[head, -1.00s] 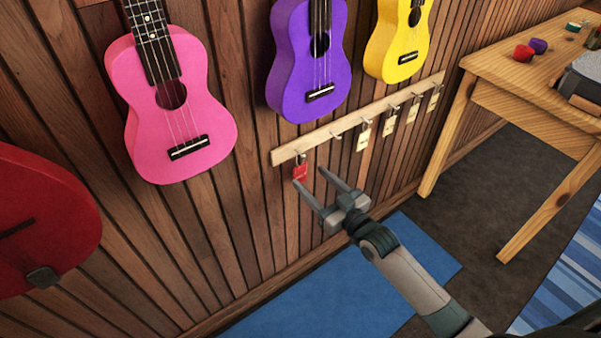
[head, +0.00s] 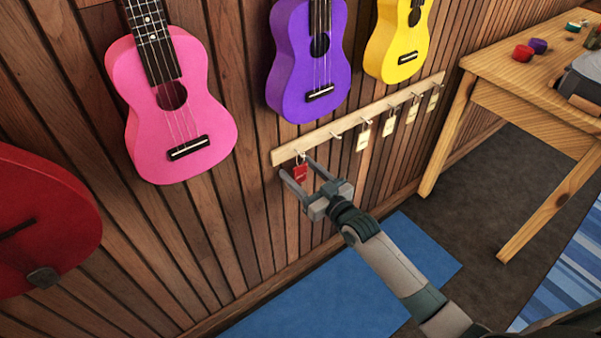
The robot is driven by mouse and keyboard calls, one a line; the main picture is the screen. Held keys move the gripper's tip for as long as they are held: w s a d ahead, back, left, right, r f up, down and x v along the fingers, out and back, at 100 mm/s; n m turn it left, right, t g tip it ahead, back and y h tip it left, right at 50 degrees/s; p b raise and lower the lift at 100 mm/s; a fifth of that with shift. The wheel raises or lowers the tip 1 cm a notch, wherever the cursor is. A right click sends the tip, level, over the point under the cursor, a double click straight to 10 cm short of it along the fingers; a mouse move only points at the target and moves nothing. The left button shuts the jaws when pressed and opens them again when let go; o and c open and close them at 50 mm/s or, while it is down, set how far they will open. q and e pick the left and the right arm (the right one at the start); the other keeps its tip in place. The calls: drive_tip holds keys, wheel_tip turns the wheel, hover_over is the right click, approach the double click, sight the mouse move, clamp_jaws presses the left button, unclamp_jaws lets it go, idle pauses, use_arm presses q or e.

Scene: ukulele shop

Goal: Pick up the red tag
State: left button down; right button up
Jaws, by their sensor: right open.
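The red tag (head: 301,173) hangs from the leftmost hook of a wooden hook rail (head: 357,119) on the plank wall. My right gripper (head: 296,165) is open, with one finger to the left of the tag and the other to its right in the head view. The tag shows between the fingers. I cannot tell whether either finger touches it or how far the tips are from the wall. My left gripper is not in view.
Several pale tags (head: 364,135) hang further right on the rail; the second hook looks empty. Pink (head: 172,105), purple (head: 308,60) and yellow (head: 398,40) ukuleles hang above. A wooden table (head: 530,85) stands at the right. A blue mat (head: 330,290) lies below.

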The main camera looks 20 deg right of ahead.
drive_tip(key=c, duration=1.1)
drive_tip(key=shift+s+r, duration=0.15)
drive_tip(key=shift+r, duration=0.65)
drive_tip(key=v, duration=1.7)
drive_tip(key=shift+s+d, duration=0.15)
drive_tip(key=shift+s, duration=0.2)
